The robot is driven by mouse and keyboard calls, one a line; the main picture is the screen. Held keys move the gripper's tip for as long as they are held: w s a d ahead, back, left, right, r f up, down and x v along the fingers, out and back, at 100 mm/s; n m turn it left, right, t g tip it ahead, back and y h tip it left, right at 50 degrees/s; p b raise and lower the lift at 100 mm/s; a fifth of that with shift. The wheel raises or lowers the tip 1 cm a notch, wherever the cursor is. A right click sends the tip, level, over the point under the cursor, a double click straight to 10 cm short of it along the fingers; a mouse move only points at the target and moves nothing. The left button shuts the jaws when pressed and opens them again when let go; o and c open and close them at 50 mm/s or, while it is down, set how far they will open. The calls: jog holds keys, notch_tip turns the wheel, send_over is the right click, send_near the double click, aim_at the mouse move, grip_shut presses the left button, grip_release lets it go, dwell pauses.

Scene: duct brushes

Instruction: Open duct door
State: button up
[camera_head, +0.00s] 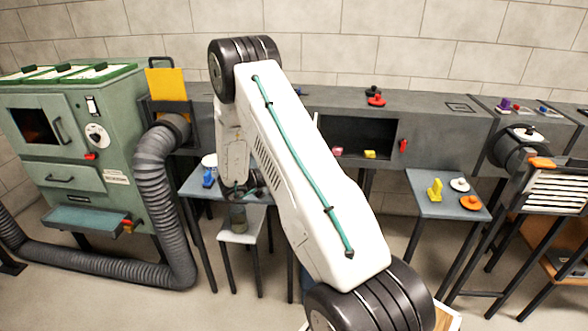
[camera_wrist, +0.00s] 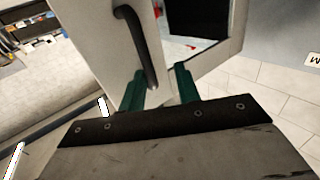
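The grey duct (camera_head: 440,121) runs along the wall in the head view, with a dark rectangular opening (camera_head: 357,126) in its front. The duct door (camera_wrist: 92,40) is a pale panel with a dark bar handle (camera_wrist: 137,42) in the wrist view. It stands swung out, with the dark opening (camera_wrist: 200,18) showing to its right. My gripper (camera_wrist: 160,88) is open, its two teal fingers apart near the handle's lower end. Whether a finger touches the handle or panel I cannot tell. My arm hides most of the door in the head view.
Small pink and yellow (camera_head: 370,154) items lie inside the opening. A red latch-like piece (camera_head: 403,146) is right of it. A small table (camera_head: 425,205) stands right, a green machine (camera_head: 70,150) with a ribbed hose (camera_head: 152,180) left.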

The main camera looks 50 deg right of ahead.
jog(key=v, duration=0.7)
jog(key=shift+w+a, duration=0.15)
jog(key=shift+a, duration=0.2)
jog(key=shift+f, duration=0.1)
